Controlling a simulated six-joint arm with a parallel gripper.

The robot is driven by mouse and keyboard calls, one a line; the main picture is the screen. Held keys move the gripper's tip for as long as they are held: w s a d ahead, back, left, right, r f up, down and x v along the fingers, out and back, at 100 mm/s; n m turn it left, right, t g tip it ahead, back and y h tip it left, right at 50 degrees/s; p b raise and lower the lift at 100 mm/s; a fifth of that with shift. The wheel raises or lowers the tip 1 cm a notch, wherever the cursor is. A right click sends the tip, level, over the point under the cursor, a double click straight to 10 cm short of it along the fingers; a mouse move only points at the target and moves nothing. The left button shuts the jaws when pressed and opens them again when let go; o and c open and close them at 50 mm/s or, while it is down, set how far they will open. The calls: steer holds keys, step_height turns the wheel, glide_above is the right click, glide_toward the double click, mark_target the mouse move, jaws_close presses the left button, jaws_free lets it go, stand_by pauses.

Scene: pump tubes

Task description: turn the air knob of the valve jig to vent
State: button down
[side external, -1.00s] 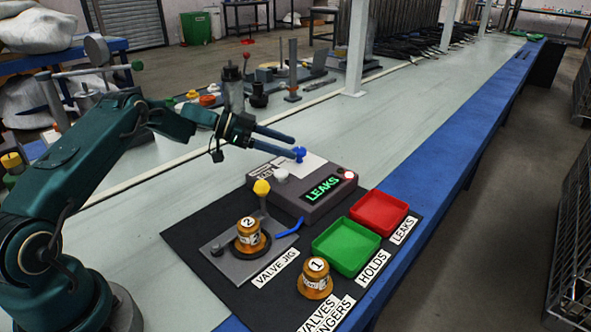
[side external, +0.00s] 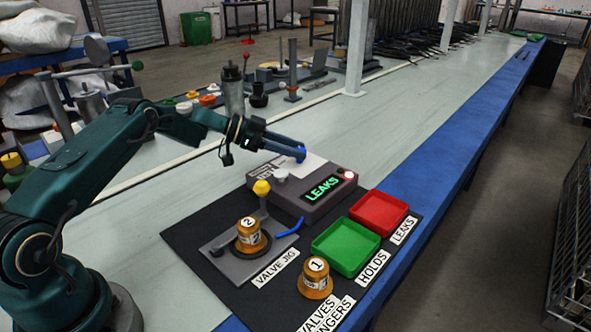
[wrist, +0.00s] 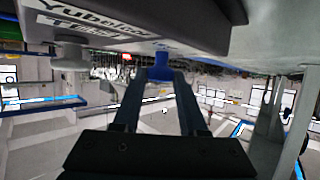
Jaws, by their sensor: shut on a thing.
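The blue knob (wrist: 161,68) sits on top of the grey tester box (side external: 318,207); in the side view my fingers mostly cover it. My gripper (side external: 298,152) is shut on this knob, with one blue finger on each side of it in the wrist view (wrist: 160,82). The valve jig (side external: 225,262) is a grey plate on the black mat. Valve 2 (side external: 250,236), brass-coloured, stands upright in its dark ring. A yellow-topped lever (side external: 262,187) rises behind it. The knob's pointing direction is not clear.
A white knob (side external: 281,175) is on the box beside my fingers, and a lit lamp (side external: 349,175) is at its right. Valve 1 (side external: 316,279) stands at the mat's front, near the green tray (side external: 347,248) and red tray (side external: 378,213).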

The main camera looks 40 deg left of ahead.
steer(key=shift+d+n+t+y, duration=0.1)
steer(key=shift+n+t+y, duration=0.5)
steer(key=shift+n, duration=0.1)
steer(key=shift+s+d+n+t+y, duration=0.15)
steer(key=shift+n+t+y, duration=0.3)
steer(key=shift+n+y, duration=0.5)
steer(key=shift+s+d+n+t+y, duration=0.15)
steer(key=shift+n+t+y, duration=0.3)
steer(key=shift+n+y, duration=0.45)
steer(key=shift+w+n+t+y, duration=0.1)
steer(key=shift+n+t+y, duration=0.3)
steer(key=shift+n+y, duration=0.65)
steer(key=shift+y, duration=0.4)
steer(key=shift+c, duration=2.3)
jaws_free()
steer(key=shift+v, duration=2.55)
